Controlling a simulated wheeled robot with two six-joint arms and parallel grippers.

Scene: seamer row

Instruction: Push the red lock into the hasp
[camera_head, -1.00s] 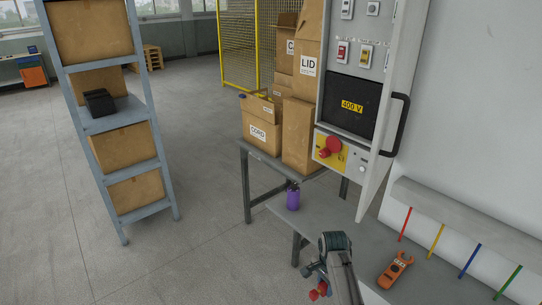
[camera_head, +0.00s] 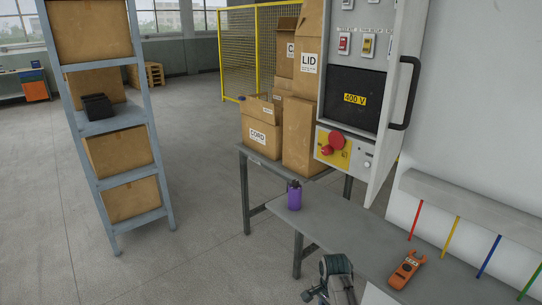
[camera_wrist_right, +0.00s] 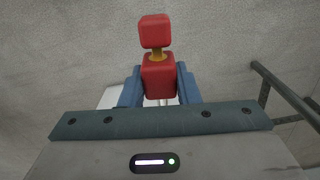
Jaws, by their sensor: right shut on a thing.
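The red lock (camera_wrist_right: 158,76) shows in the right wrist view, gripped between the two blue fingers of my right gripper (camera_wrist_right: 160,88). A brass-coloured neck joins its body to a second red block further out. In the head view my right arm enters at the bottom edge; its fingers and the lock are out of that picture. The grey cabinet (camera_head: 372,20) has a yellow plate (camera_head: 322,148) with a red rotary handle (camera_head: 337,140) and a smaller red part low on its left. The hasp is too small to tell apart there. The lock is well away from this plate. My left gripper is not in view.
A grey bench (camera_head: 335,225) runs below the cabinet, with a purple bottle (camera_head: 294,197) and an orange clamp meter (camera_head: 406,270) on it. The cabinet's open door with a black handle (camera_head: 405,95) stands out on the right. Cardboard boxes (camera_head: 302,140) stand left of the cabinet.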

